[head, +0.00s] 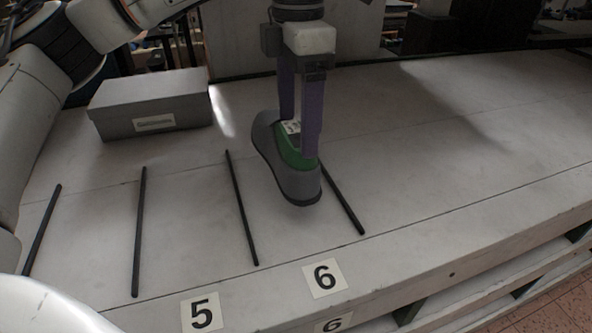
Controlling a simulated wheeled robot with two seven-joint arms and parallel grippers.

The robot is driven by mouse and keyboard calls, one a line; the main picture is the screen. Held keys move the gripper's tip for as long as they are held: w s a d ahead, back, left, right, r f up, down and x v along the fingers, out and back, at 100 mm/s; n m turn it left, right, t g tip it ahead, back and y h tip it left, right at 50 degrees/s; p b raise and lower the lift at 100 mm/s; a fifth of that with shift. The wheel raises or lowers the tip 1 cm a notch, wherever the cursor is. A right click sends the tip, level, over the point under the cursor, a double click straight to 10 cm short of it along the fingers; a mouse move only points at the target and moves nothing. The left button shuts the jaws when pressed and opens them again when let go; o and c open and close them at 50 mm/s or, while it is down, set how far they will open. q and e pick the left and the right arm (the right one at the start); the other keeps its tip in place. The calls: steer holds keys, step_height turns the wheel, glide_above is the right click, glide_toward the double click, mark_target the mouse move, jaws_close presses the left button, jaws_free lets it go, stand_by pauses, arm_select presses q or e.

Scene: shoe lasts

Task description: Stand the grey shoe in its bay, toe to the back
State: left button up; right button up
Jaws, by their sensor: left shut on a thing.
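The grey shoe (300,182), with a green collar and dark sole, is in my left gripper (299,137). The gripper points down, its two purple fingers shut on the shoe at the collar. The shoe's tall rounded end faces the front; its other end points back and slightly left, partly hidden by the fingers. It appears over the bay marked 6 (325,278), between two black rods, and overlaps the far end of the right rod (345,203). I cannot tell whether the sole touches the table. My right gripper is not in view.
A grey lidded box (150,95) stands at the back left. More black rods divide the table, among them the left rod of this bay (242,210) and one further left (139,230). A label 5 (201,312) marks the neighbouring bay. The table (450,150) is clear to the right.

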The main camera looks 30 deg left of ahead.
mark_target(295, 140)
arm_select(q)
step_height(295, 140, down, 4)
steer(key=shift+s+a, duration=0.1)
steer(key=shift+s, duration=0.05)
steer(key=shift+f+p, duration=0.3)
steer(key=shift+f, duration=2)
steer(key=shift+f, duration=0.15)
steer(key=o, duration=2.1)
step_height(295, 140, up, 12)
steer(key=shift+r, duration=0.1)
